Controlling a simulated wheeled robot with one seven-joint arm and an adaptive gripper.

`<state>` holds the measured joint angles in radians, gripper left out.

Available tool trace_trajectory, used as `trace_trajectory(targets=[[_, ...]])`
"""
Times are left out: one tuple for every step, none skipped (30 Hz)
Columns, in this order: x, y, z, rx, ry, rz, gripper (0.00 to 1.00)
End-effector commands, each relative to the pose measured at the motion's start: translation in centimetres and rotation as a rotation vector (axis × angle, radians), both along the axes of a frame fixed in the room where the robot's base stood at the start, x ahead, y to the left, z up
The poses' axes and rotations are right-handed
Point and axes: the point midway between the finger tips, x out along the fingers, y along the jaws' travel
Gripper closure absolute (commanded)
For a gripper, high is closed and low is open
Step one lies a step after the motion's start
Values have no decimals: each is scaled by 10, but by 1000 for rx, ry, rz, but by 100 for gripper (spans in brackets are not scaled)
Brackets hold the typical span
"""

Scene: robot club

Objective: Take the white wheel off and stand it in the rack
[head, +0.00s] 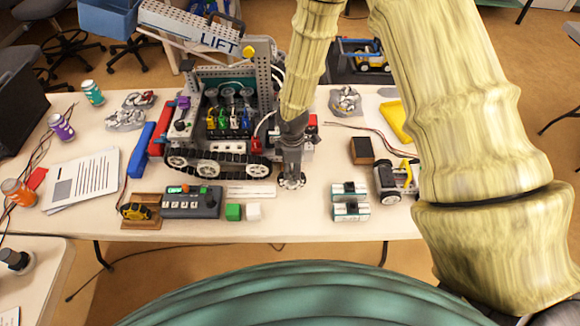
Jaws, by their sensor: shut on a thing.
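My gripper (291,172) points down at the right front corner of the tracked robot (225,110) marked LIFT. It is shut on a small pale wheel with dark parts, which I take as the white wheel (292,182). The fingers cover much of it. I cannot tell whether it still touches the robot or the table. A wooden stand, apparently the rack (152,199), is at the table's front left, with a black and yellow wheel (135,211) at its left part.
Right of the gripper are battery-like packs (350,210) and a small wheeled rover (396,178). The table front (290,225) is bare.

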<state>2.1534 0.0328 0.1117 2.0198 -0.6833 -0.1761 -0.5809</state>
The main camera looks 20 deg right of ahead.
Motion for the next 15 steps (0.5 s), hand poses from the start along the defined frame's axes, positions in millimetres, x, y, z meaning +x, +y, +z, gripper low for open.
trace_trajectory(targets=[[-1, 0, 0, 0, 0, 0, 98], [-1, 0, 0, 0, 0, 0, 98], [-2, 0, 0, -1, 0, 0, 98], [-2, 0, 0, -1, 0, 0, 98], [-3, 1, 0, -1, 0, 0, 98], [-4, 1, 0, -1, 0, 0, 98], [-4, 1, 0, -1, 0, 0, 98], [-5, 1, 0, -1, 1, 0, 98], [-5, 1, 0, -1, 0, 0, 98], [-5, 1, 0, -1, 0, 0, 98], [-6, 1, 0, -1, 0, 0, 98], [-6, 2, 0, -1, 0, 0, 98], [-7, 2, 0, -1, 0, 0, 98], [-7, 2, 0, -1, 0, 0, 98], [-7, 2, 0, -1, 0, 0, 98]])
